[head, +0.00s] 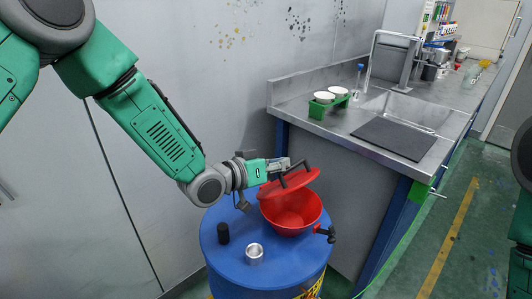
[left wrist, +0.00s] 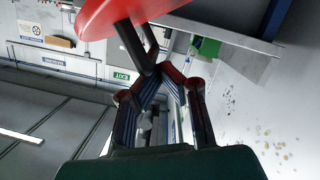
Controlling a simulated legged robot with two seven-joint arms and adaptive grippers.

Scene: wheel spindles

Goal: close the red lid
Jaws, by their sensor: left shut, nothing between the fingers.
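The red lid (head: 290,183) is tilted up over the red pot (head: 291,213), with its opening showing below the lid. The lid's underside-to-top tilt leaves a gap at the front. In the left wrist view the red lid (left wrist: 105,15) fills the top, with a black handle (left wrist: 133,45) reaching down toward my fingers. My left gripper (head: 296,169) is at the lid's handle, its fingertips (left wrist: 160,70) shut together with nothing between them. I cannot tell whether they touch the handle. My right gripper is out of view.
The pot stands on a blue drum (head: 226,265), beside a black cylinder (head: 223,233) and a metal cup (head: 255,253). A black pot handle (head: 325,232) sticks out right. A steel sink counter (head: 350,135) stands behind right; a grey wall is behind left.

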